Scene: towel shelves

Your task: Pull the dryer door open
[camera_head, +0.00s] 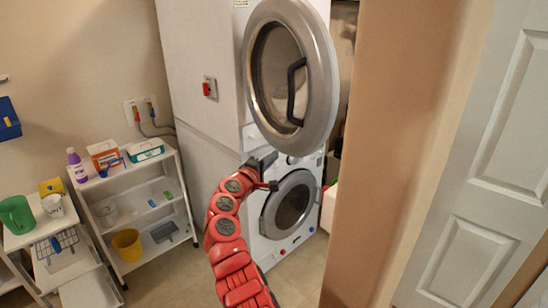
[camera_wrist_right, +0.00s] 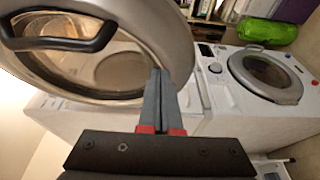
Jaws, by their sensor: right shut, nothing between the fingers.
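The dryer door (camera_head: 322,75) is a round grey ring with dark glass and a black handle (camera_head: 296,90) on the upper machine. It stands swung out from the white dryer front (camera_head: 205,50). In the wrist view the door (camera_wrist_right: 178,30) and its handle (camera_wrist_right: 62,42) fill the upper left. My right gripper (camera_head: 264,166) is just below the door in the head view. In the wrist view its fingers (camera_wrist_right: 160,78) are shut and empty, overlapping the door's rim edge. I cannot tell whether they touch it. My left gripper is not in view.
A washer with a round door (camera_head: 290,205) stands below the dryer. A wall edge (camera_head: 385,150) and a white panelled door (camera_head: 480,160) are at the right.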

